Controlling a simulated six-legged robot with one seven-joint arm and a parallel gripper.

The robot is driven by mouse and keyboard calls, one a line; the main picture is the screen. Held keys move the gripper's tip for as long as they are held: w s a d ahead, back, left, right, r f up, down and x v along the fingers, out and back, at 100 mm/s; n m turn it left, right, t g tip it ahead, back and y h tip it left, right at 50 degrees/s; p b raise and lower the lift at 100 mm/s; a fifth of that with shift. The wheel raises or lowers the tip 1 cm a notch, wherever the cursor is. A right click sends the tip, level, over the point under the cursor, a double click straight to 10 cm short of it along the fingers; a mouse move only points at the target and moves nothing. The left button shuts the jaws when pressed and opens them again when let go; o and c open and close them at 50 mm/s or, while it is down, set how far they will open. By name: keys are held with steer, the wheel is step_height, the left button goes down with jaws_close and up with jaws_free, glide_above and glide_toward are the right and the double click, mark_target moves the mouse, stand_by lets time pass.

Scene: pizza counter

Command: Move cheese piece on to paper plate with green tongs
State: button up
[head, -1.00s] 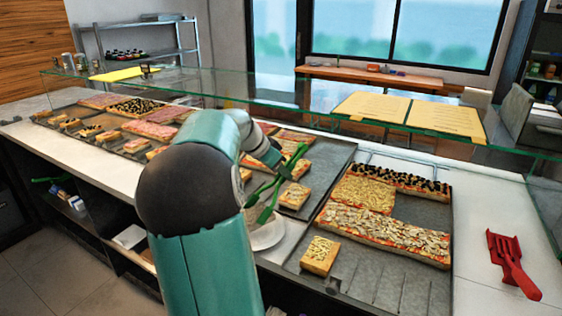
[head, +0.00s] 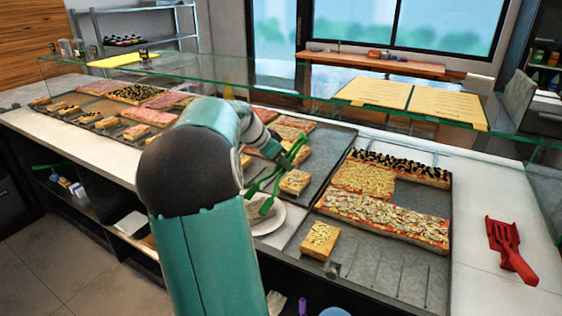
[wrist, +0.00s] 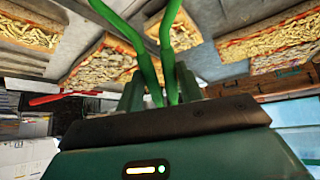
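My gripper (head: 281,157) is shut on the green tongs (head: 276,178), whose two arms are spread apart. In the wrist view the tongs (wrist: 170,45) stand between the fingers of my gripper (wrist: 162,90). The tong tips appear over or beside the white paper plate (head: 280,222), which my arm partly hides. Something brownish appears on the plate by the tips; I cannot tell what it is. A cheese-topped piece (head: 320,240) lies on the front of the right tray. A similar piece (head: 295,182) lies on the middle tray behind the tongs.
The right tray (head: 390,275) also holds larger pizza slabs (head: 385,218). A red server (head: 510,248) lies on the white counter at right. A glass shelf (head: 300,108) runs above the trays. Another green utensil (head: 50,167) shows at left.

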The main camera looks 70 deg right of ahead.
step_height(320, 180, up, 10)
stand_by(0.7)
steer(key=shift+w, duration=0.1)
